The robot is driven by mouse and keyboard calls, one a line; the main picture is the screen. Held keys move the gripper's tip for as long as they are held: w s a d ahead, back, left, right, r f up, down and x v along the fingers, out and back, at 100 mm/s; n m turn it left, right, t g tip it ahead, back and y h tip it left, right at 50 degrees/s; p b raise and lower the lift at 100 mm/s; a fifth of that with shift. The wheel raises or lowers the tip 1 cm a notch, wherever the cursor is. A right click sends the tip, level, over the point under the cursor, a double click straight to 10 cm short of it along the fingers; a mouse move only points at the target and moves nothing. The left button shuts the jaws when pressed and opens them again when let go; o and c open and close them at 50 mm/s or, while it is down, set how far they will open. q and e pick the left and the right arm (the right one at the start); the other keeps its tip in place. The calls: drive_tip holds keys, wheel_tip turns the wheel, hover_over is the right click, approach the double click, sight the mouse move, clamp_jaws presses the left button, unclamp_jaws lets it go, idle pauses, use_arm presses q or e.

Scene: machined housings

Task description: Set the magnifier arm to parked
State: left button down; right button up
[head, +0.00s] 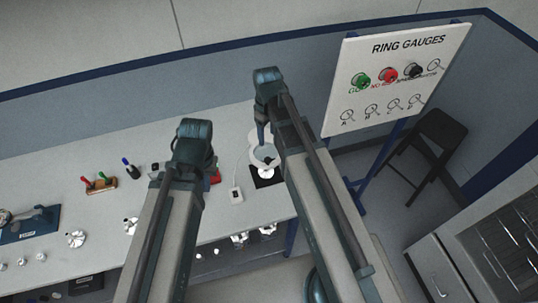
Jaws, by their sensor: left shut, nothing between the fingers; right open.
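The magnifier (265,153), a pale ring-shaped head over a dark square base, stands near the right end of the workbench. My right gripper (262,134) is open and points down at the magnifier's upper left edge. Its fingertips are small here, and I cannot tell whether they touch the magnifier. My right arm covers part of the magnifier's right side. My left gripper (208,164) is shut and empty over the bench, left of the magnifier. Its fingers are mostly hidden behind my own wrist.
A grey cabinet (445,270) is at lower right.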

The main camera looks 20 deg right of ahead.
sight(267, 159)
wheel_tip(267, 159, down, 14)
drive_tip(key=b, duration=1.3)
drive_tip(key=shift+r, duration=0.15)
drive_tip(key=shift+r, duration=0.1)
drive_tip(key=shift+c, duration=0.2)
clamp_jaws()
idle(0.4)
